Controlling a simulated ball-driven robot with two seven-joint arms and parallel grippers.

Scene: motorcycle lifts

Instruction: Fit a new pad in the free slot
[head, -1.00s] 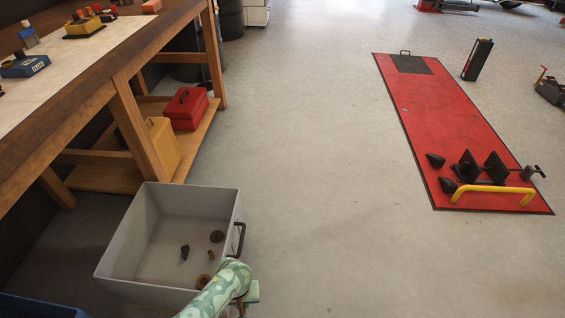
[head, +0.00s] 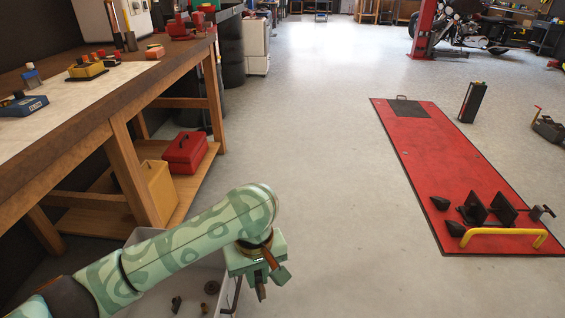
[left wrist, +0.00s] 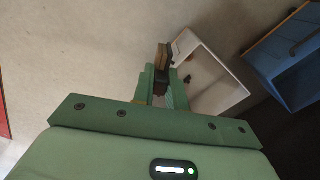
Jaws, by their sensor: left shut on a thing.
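My left gripper (head: 262,274) hangs above the right rim of a grey bin, beyond the bench's near end. It is shut on a small brown and dark piece, which shows between the fingertips in the left wrist view (left wrist: 162,57). The piece looks like a pad, but its shape is partly hidden by the fingers. On the bench top stand a blue block-like holder (head: 24,105) with a dark top and a yellow holder (head: 87,70) with several small coloured parts. I cannot make out a free slot. My right gripper is out of view.
The grey bin (left wrist: 222,88) holds a few dark scraps. A blue container (left wrist: 283,62) is beside it. The wooden bench (head: 122,165) runs along the left, with red (head: 185,152) and yellow boxes below. A red lift plate (head: 430,160) lies right; the floor between is clear.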

